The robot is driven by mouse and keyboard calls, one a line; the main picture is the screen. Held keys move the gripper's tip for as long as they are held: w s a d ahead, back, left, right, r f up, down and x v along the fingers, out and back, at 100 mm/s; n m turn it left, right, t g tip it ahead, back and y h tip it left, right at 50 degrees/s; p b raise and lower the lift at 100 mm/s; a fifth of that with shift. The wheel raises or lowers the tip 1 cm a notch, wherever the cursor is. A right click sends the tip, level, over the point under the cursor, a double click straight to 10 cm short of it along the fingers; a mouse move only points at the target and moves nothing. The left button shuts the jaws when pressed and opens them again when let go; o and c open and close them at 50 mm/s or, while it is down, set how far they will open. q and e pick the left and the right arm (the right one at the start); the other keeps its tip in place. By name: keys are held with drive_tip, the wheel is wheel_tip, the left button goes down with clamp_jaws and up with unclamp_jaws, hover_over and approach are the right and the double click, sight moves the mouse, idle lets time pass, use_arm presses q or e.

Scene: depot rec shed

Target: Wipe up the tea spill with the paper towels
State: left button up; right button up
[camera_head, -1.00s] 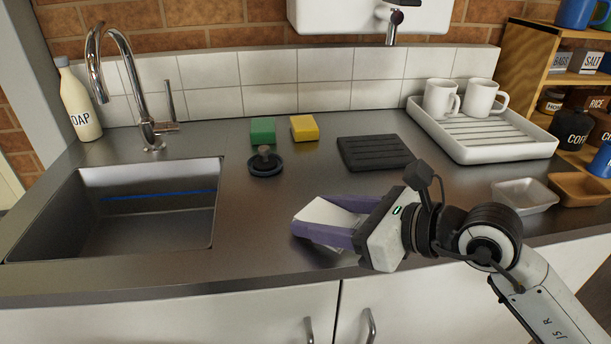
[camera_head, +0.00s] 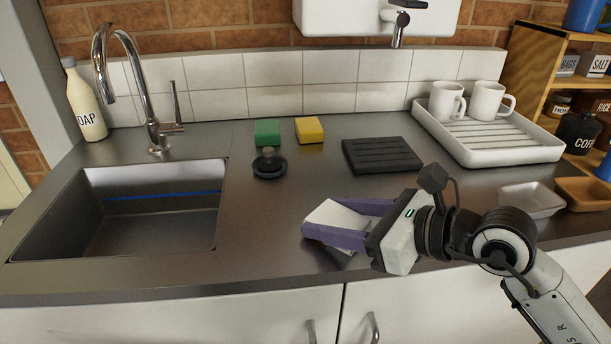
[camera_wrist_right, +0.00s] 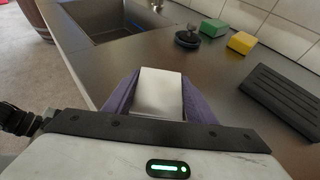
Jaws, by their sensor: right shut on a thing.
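My right gripper (camera_head: 324,218), with purple fingers, is shut on a white folded paper towel pad (camera_head: 338,215) low over the front of the steel counter. In the right wrist view the paper towels (camera_wrist_right: 159,92) sit between the fingers of my right gripper (camera_wrist_right: 159,80). I cannot tell whether the pad touches the counter. No tea spill stands out on the counter; the gripper and towels hide part of the surface. My left gripper is not in view.
A sink (camera_head: 222,214) lies left on the counter (camera_head: 268,230). Behind the gripper are a plug (camera_head: 269,166), a green sponge (camera_head: 267,132), a yellow sponge (camera_head: 309,130) and a black ridged mat (camera_head: 382,155). A white drainer (camera_head: 500,155) with mugs and two small trays stand right.

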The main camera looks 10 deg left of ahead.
sight(306, 219)
drive_tip(key=a, duration=0.2)
drive_tip(key=s+a, duration=0.1)
drive_tip(key=shift+s+a+p, duration=0.15)
drive_tip(key=shift+a+p, duration=0.15)
drive_tip(key=shift+a, duration=0.1)
drive_tip(key=shift+a+r+p, duration=0.15)
drive_tip(key=shift+r+p, duration=0.2)
drive_tip(key=shift+r, duration=0.85)
drive_tip(key=shift+r+p, duration=0.7)
drive_tip(key=shift+p, duration=0.1)
drive_tip(key=shift+r+p, duration=0.5)
drive_tip(key=shift+r, duration=0.25)
wheel_tip(306, 219, up, 2)
drive_tip(key=shift+r+p, duration=0.1)
drive_tip(key=shift+p, duration=0.6)
drive_tip(key=shift+r, duration=0.2)
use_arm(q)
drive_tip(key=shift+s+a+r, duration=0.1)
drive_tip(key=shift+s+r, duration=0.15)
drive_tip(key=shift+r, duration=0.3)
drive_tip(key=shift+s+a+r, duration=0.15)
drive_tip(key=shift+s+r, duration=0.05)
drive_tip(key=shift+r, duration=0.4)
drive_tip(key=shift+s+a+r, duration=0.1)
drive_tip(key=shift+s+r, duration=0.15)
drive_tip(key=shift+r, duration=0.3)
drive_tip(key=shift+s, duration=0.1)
